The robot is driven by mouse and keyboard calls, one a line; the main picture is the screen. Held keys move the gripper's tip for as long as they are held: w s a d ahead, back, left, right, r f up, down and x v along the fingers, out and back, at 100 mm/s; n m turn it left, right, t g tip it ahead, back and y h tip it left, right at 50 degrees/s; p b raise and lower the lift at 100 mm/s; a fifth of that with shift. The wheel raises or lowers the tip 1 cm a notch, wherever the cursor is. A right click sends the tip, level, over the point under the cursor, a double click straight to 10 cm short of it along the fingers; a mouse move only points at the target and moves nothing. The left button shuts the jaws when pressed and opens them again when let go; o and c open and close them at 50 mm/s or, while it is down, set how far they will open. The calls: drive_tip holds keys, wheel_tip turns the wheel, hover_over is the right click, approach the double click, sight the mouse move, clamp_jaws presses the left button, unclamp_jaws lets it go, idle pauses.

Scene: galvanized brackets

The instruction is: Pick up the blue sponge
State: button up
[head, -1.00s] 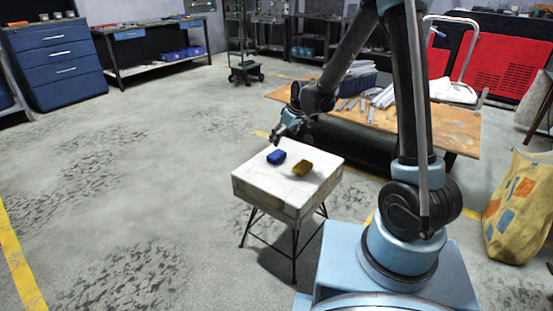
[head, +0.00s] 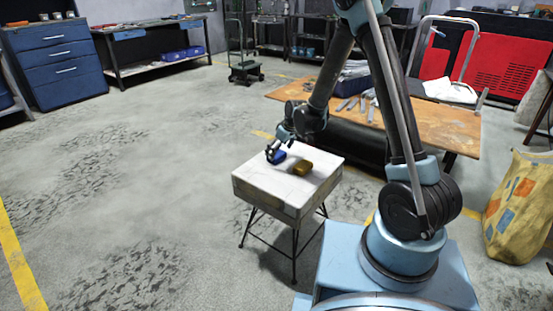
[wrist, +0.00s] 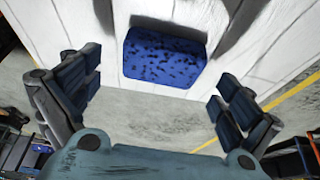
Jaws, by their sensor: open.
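The blue sponge (head: 279,158) lies on the white top of a small stool (head: 310,187), near its far left edge. In the wrist view the blue sponge (wrist: 164,56) shows dark specks and lies beyond the fingertips, roughly centred between them. My gripper (head: 273,153) is over the sponge in the head view and partly hides it. In the wrist view my gripper (wrist: 158,92) is open, with its two fingers wide apart and nothing between them. I cannot tell the exact height of the fingers above the stool top.
A wooden table (head: 425,122) with metal pieces stands behind to the right. A patterned bag (head: 518,208) stands at the far right. The floor to the left is clear.

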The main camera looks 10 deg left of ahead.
drive_tip(key=shift+x, duration=1.4)
drive_tip(key=c, duration=1.1)
